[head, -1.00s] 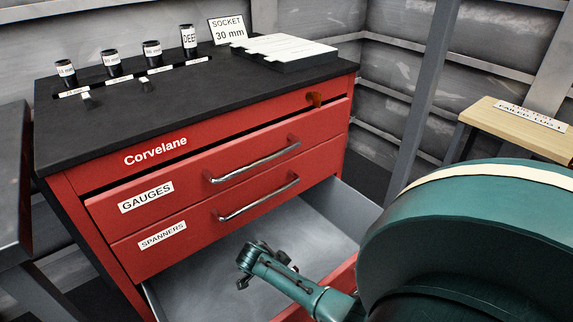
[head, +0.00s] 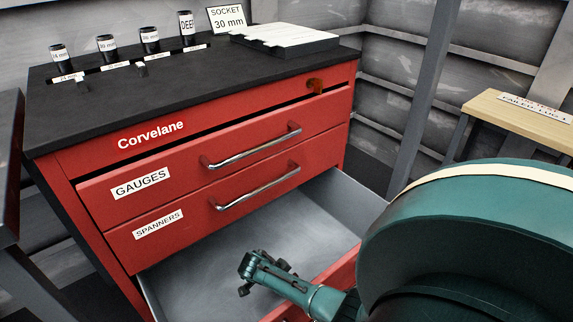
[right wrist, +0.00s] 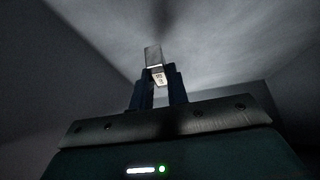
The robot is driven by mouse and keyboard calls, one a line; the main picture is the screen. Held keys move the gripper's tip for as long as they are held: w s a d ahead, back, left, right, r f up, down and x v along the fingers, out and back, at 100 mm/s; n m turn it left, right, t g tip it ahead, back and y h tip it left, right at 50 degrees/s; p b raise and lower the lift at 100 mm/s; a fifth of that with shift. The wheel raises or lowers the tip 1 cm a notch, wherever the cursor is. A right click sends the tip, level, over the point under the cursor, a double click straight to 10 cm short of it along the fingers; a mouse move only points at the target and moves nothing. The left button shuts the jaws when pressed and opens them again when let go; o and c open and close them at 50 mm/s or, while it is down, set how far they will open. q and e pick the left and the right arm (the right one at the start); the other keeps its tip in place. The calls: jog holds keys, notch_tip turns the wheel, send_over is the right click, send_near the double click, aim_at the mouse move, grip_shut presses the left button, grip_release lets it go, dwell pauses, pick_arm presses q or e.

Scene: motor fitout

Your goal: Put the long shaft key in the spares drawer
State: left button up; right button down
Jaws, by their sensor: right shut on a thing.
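My right gripper (head: 247,275) reaches down into the open bottom drawer (head: 330,210) of the red cabinet. In the right wrist view its fingers (right wrist: 159,78) are shut on a small silver bar, the shaft key (right wrist: 153,55), which sticks out past the fingertips. The key carries a small white tag with print too small to read surely. In that view the grey drawer floor (right wrist: 220,45) lies beyond the key; I cannot tell whether they touch. The drawer's own label is not visible. My left gripper is not in view.
Two shut drawers, labelled GAUGES (head: 141,183) and SPANNERS (head: 158,225), sit above the open one with protruding handles. Sockets and a tray (head: 285,42) stand on the black cabinet top. A wooden bench (head: 490,115) is at right. The visible drawer floor looks clear.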

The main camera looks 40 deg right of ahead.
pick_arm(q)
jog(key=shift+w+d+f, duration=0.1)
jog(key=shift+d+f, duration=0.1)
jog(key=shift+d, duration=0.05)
pick_arm(e)
jog(key=shift+f, duration=0.35)
jog(key=c, duration=1.4)
grip_release()
jog(key=shift+o, duration=0.2)
jog(key=shift+r, duration=0.15)
jog(key=shift+r, duration=0.3)
pick_arm(q)
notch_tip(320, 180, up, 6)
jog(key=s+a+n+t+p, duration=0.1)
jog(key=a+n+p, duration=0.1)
jog(key=p, duration=0.3)
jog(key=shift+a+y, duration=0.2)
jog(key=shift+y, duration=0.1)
pick_arm(e)
jog(key=v, duration=1.2)
jog(key=shift+r, duration=0.25)
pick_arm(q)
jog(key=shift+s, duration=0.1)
